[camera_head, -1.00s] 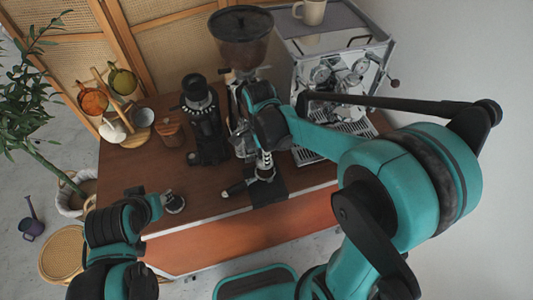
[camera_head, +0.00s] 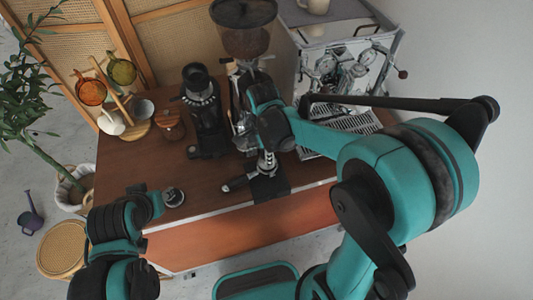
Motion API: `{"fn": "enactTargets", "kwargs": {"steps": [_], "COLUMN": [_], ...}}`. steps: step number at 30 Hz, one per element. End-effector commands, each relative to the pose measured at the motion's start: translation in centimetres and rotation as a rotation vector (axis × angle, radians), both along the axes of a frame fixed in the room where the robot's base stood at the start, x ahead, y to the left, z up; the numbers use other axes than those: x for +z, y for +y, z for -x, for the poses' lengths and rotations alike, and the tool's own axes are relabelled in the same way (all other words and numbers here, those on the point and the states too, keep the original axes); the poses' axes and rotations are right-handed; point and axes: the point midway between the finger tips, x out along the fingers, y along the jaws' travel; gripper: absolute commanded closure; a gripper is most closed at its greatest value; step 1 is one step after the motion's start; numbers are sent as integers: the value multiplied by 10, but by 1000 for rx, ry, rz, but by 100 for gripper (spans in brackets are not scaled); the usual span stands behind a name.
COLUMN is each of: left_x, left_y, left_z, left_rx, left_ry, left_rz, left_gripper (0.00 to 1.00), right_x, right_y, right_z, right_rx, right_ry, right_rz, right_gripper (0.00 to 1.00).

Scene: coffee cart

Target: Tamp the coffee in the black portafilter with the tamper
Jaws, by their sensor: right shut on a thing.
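The black portafilter (camera_head: 237,185) lies on a black mat (camera_head: 272,188) near the counter's front edge, its handle pointing left. My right gripper (camera_head: 267,148) points down above its basket and is shut on the tamper (camera_head: 267,161), a silver piece seen just below the fingers. The tamper stands roughly upright over the basket; I cannot tell whether it presses on the coffee, which is hidden. My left gripper (camera_head: 140,190) is at the counter's left front edge, near a small round silver tool (camera_head: 173,197). Its fingers are too unclear to read.
A black grinder (camera_head: 207,115) and a larger grinder with a bean hopper (camera_head: 243,30) stand behind. The silver espresso machine (camera_head: 345,65) is at the back right. A wooden-lidded jar (camera_head: 170,125) and a cup stand (camera_head: 135,127) are at the left. The counter's left front is mostly clear.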

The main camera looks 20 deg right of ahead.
Motion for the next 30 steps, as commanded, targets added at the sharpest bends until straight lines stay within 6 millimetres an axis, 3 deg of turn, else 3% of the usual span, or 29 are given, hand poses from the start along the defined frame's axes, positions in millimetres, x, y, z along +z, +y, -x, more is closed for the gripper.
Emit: {"fn": "enactTargets", "kwargs": {"steps": [30], "left_x": [-8], "left_y": [0], "left_z": [0], "left_rx": [0], "left_ry": [0], "left_rz": [0], "left_gripper": [60], "right_x": [-8], "right_y": [0], "right_z": [0], "right_rx": [0], "right_ry": [0], "right_rz": [0], "right_gripper": [100]}}
